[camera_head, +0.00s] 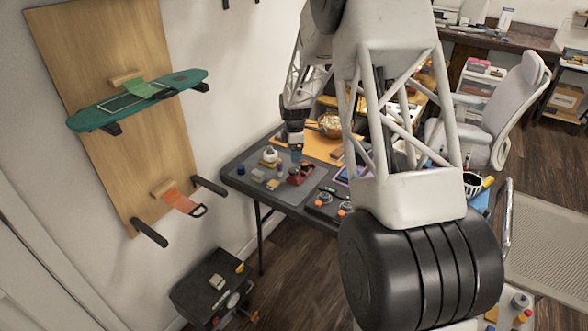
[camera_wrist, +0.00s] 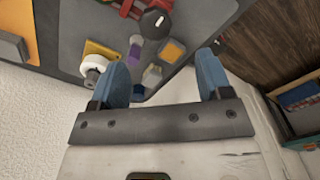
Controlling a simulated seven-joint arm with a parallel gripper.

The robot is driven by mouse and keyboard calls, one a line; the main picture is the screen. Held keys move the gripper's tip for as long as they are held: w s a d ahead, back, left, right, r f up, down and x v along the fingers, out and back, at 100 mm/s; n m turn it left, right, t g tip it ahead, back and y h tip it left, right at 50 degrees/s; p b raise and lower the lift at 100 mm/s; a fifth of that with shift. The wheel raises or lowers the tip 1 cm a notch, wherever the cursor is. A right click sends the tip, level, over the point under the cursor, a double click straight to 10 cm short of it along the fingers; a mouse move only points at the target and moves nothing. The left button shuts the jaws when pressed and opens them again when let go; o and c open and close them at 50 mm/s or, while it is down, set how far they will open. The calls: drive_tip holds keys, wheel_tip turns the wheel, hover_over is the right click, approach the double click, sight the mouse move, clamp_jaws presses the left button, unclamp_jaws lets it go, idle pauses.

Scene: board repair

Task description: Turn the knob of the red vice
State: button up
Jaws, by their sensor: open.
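The red vice (camera_head: 301,174) sits on the grey mat of the work table, in the middle of the head view. In the wrist view the red vice (camera_wrist: 134,7) is cut off by the top edge. Its round black knob (camera_wrist: 156,23) with a pale mark faces my gripper. My gripper (camera_wrist: 163,80) is open and empty. Its two blue fingers stand wide apart, with the knob beyond their tips and apart from them. In the head view my gripper (camera_head: 295,152) hangs over the table just behind the vice; its fingertips are hard to make out.
A white roll (camera_wrist: 94,66), an orange-topped block (camera_wrist: 173,50), a purple piece (camera_wrist: 135,50) and other small items lie close to the fingers, near the table's edge. A black box (camera_head: 212,285) stands on the floor below. My arm hides part of the table.

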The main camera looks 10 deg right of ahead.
sight(294, 169)
drive_tip(key=shift+w+f, duration=0.35)
drive_tip(key=shift+f, duration=0.15)
drive_tip(key=shift+f, duration=3.9)
drive_tip(key=shift+c, duration=0.2)
drive_tip(key=c, duration=0.9)
